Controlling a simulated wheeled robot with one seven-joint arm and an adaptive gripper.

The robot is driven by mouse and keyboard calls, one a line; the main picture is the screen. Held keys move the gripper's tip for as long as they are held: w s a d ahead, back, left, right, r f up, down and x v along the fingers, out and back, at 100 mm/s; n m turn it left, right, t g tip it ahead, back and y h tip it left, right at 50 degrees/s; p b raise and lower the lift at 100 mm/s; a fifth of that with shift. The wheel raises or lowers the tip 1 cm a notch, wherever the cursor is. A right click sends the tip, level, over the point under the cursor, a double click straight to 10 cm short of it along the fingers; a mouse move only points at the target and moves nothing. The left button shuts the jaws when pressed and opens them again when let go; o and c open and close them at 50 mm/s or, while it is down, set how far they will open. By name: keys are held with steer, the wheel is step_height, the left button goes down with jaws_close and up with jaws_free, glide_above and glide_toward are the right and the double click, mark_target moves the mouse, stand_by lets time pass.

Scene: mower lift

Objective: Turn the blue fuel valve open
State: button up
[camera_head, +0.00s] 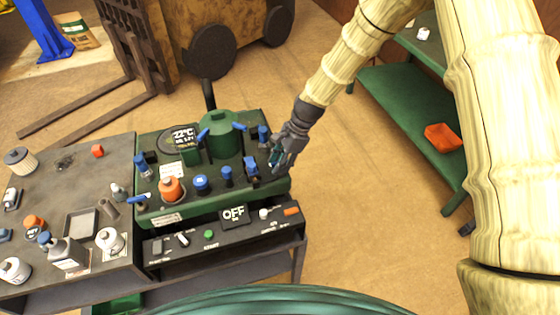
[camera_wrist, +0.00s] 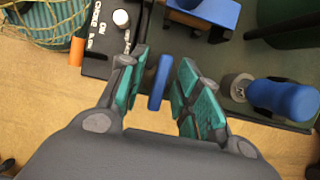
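A blue lever (camera_wrist: 160,82), which looks like the fuel valve handle, shows in the wrist view at the edge of the green machine (camera_head: 180,212). My gripper (camera_wrist: 161,95) is open, with one teal-padded finger on each side of the lever. Narrow gaps seem to show beside the lever, so I see no firm grip. In the head view my gripper (camera_head: 281,158) is at the machine's right side and mostly hides the lever. The valve body under the lever is not clear.
A blue-capped part (camera_wrist: 285,98) is close to the right finger. A blue block (camera_wrist: 208,14) is beyond the fingertips. The control panel (camera_head: 170,243) with an OFF display (camera_head: 233,213) runs along the front. A green shelf (camera_head: 410,120) stands right; open floor lies between.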

jaws_close()
steer(key=shift+n, duration=0.3)
steer(key=n, duration=0.2)
steer(key=n+g+h, duration=0.1)
steer(key=n, duration=0.1)
steer(key=shift+g+b, duration=0.3)
steer(key=n, duration=0.2)
steer(key=n+g+h, duration=0.1)
steer(key=n, duration=0.2)
steer(key=shift+h+b, duration=0.3)
steer(key=shift+b, duration=0.1)
steer(key=n+h, duration=0.1)
steer(key=n, duration=0.3)
steer(key=shift+h+b, duration=0.3)
steer(key=shift+n+h, duration=0.7)
steer(key=shift+n, duration=1.4)
